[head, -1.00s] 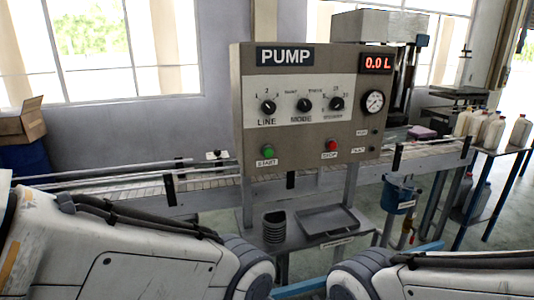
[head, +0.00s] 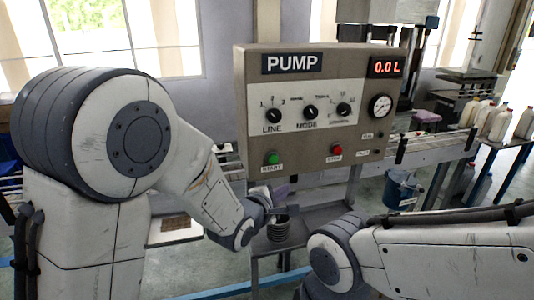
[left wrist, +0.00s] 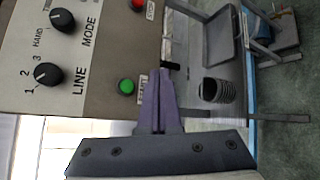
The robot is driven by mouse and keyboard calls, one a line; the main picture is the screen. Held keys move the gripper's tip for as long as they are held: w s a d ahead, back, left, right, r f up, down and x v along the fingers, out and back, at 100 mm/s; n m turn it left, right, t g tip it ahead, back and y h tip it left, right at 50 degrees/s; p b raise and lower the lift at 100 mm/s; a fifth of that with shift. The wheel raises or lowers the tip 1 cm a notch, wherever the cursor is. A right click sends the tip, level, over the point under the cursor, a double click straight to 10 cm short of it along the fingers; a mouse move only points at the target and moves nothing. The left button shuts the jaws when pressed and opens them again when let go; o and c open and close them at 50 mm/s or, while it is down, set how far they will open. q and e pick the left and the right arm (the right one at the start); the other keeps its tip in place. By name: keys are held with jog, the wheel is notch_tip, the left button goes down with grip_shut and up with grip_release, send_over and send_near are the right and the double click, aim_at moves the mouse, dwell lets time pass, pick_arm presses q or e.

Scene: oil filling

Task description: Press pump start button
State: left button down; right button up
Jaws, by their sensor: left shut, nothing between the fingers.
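The grey pump panel (head: 310,135) carries a green START button (head: 272,158) at its lower left and a red STOP button (head: 337,151) to the right. The display reads 0.0 L. My left gripper (head: 265,196) is below the START button in the head view, partly hidden by its own wrist. In the left wrist view the narrow purple fingers (left wrist: 158,85) are shut and empty, just beside the green button (left wrist: 127,86), and overlap its START label. I cannot tell whether they touch the panel. My right gripper is out of view.
LINE (head: 272,115) and MODE (head: 310,112) knobs sit above the buttons. A ribbed dark cup (head: 279,228) stands on a shelf below the panel. A conveyor (head: 435,145) runs behind, with several bottles (head: 497,122) farther right.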

aim_at(273, 160)
pick_arm(q)
jog(key=shift+w+r+n+t, duration=0.3)
jog(key=shift+w+r+n, duration=0.1)
jog(key=shift+r+n, duration=0.1)
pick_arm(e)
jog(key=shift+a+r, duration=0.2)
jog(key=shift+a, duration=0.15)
pick_arm(q)
jog(key=shift+d, duration=0.25)
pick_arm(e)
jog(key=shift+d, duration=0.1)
pick_arm(q)
jog(key=shift+w, duration=0.1)
jog(key=w+a+p, duration=0.2)
jog(key=w+a, duration=0.1)
jog(key=w, duration=0.5)
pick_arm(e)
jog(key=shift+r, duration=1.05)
pick_arm(q)
jog(key=shift+w, duration=0.15)
jog(key=shift+w+a+p, duration=0.2)
jog(key=shift+w+p, duration=0.1)
jog(key=shift+w, duration=0.2)
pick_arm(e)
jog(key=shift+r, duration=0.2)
